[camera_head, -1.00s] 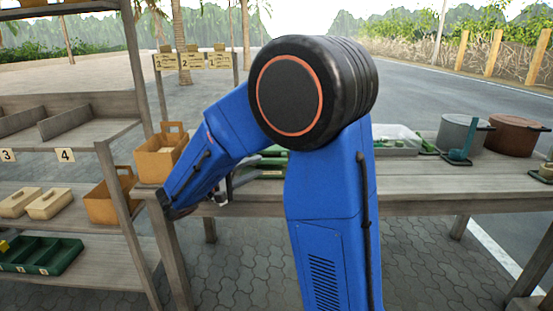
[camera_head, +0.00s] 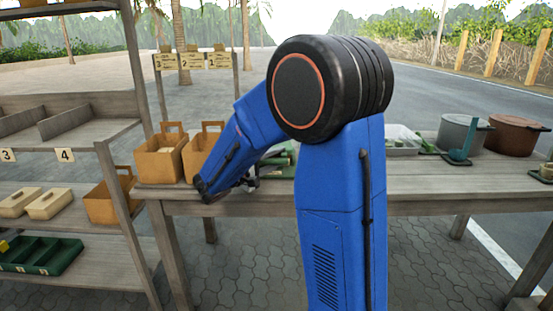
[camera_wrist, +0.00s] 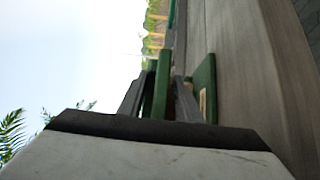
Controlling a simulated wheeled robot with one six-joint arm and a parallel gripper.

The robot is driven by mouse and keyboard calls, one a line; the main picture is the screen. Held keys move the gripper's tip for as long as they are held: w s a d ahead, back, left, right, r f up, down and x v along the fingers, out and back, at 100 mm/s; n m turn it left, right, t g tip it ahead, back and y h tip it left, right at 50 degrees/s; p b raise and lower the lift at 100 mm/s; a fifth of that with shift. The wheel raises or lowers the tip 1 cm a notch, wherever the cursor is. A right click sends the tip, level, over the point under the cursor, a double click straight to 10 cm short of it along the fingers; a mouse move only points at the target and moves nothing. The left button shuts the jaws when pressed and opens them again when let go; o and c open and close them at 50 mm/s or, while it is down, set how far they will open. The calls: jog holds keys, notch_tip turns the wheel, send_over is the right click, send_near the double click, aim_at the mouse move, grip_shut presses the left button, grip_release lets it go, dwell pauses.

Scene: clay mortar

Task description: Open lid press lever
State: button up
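In the wrist view, my gripper (camera_wrist: 160,92) shows two dark grey fingers set apart. A long green bar (camera_wrist: 161,72) stands between them in the picture, close to the left finger, with a gap towards the right finger. I cannot tell whether it touches either finger. A green plate (camera_wrist: 205,82) with a pale label lies just right of the fingers, by the wooden tabletop. In the head view, my gripper is mostly hidden behind my blue arm, low over the table's left part. Some green parts (camera_head: 279,171) show beside it. I cannot make out which part is the lid or lever.
Two tan boxes (camera_head: 160,160) stand at the left end of the wooden table (camera_head: 430,178). A shelf (camera_head: 72,200) borders the left.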

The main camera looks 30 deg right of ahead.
jog(key=shift+c, duration=0.3)
grip_shut()
jog(key=shift+r, duration=0.15)
